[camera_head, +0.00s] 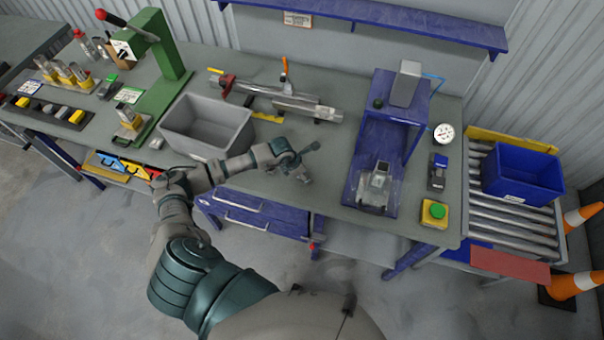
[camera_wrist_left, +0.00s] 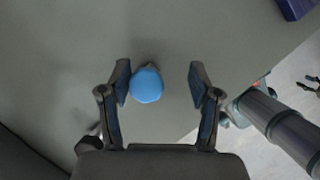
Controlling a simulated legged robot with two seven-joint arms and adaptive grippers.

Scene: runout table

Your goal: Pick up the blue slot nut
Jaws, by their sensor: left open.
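The blue slot nut (camera_wrist_left: 147,85) shows in the left wrist view as a round, faceted blue piece on the grey tabletop (camera_wrist_left: 215,35). My left gripper (camera_wrist_left: 160,76) is open above it. The nut shows between the two fingers, closer to the left finger in the picture, with a gap to the right one. I cannot tell the height left between fingertips and table. In the head view my left gripper (camera_head: 311,163) is over the front part of the bench, and the nut cannot be made out there. My right gripper (camera_wrist_left: 312,84) shows small at the wrist view's right edge, its fingers unclear.
A grey bin (camera_head: 207,126) stands left of my gripper. A blue press frame (camera_head: 385,140) with a metal block stands to the right. Metal profiles (camera_head: 290,100) lie behind. A green button box (camera_head: 434,213) and a blue crate (camera_head: 522,174) are farther right. The bench's front edge is close.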

